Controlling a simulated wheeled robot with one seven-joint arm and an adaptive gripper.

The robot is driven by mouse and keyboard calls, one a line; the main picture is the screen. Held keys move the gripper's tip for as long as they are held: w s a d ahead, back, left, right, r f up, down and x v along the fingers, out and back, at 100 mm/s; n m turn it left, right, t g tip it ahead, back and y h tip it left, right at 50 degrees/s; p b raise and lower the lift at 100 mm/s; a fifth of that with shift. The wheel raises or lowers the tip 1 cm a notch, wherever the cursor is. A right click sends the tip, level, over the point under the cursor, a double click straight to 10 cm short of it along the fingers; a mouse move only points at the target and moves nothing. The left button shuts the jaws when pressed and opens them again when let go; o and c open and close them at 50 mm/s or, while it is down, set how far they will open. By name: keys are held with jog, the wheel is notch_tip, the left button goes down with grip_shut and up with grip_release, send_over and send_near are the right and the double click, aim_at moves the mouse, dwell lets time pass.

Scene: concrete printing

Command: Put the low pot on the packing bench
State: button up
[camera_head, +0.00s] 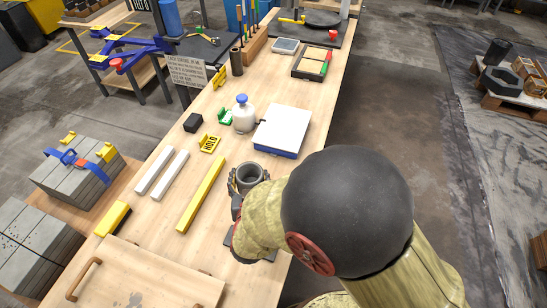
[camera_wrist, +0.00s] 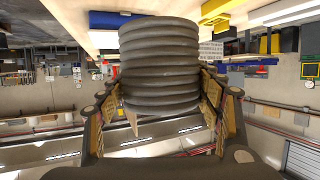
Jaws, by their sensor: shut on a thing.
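A grey ribbed round pot (camera_head: 250,175), open at the top, is upright at the right edge of the long wooden bench (camera_head: 213,105). I take it as the low pot. My gripper (camera_head: 247,187) is shut on it, with a finger on each side. In the wrist view, which is upside down, the ribbed wall of the pot (camera_wrist: 160,65) fills the space between the fingers of my gripper (camera_wrist: 160,95). Whether its base touches the bench top I cannot tell. My arm hides the bench's near right part.
Near the pot are a white-topped scale (camera_head: 283,130), a white bottle (camera_head: 243,115), a yellow HOLD sign (camera_head: 210,143) and a long yellow bar (camera_head: 202,194). A wooden board (camera_head: 145,280) lies at the near end. Bare bench shows between the bar and the pot.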

jog(key=shift+w+d+f+b, duration=0.6)
jog(key=shift+w+d+f, duration=0.5)
jog(key=shift+d+f, duration=0.35)
jog(key=shift+w+d+f+b, duration=0.6)
jog(key=shift+w+d+f, duration=0.5)
jog(key=shift+d+f, duration=0.3)
jog(key=shift+w+d+f+b, duration=0.6)
jog(key=shift+w+d+f, duration=0.5)
jog(key=shift+d+f, duration=0.3)
jog(key=shift+f+b, duration=0.65)
jog(key=shift+f, duration=0.85)
jog(key=shift+f, duration=0.1)
jog(key=o, duration=1.8)
jog(key=shift+f, duration=0.1)
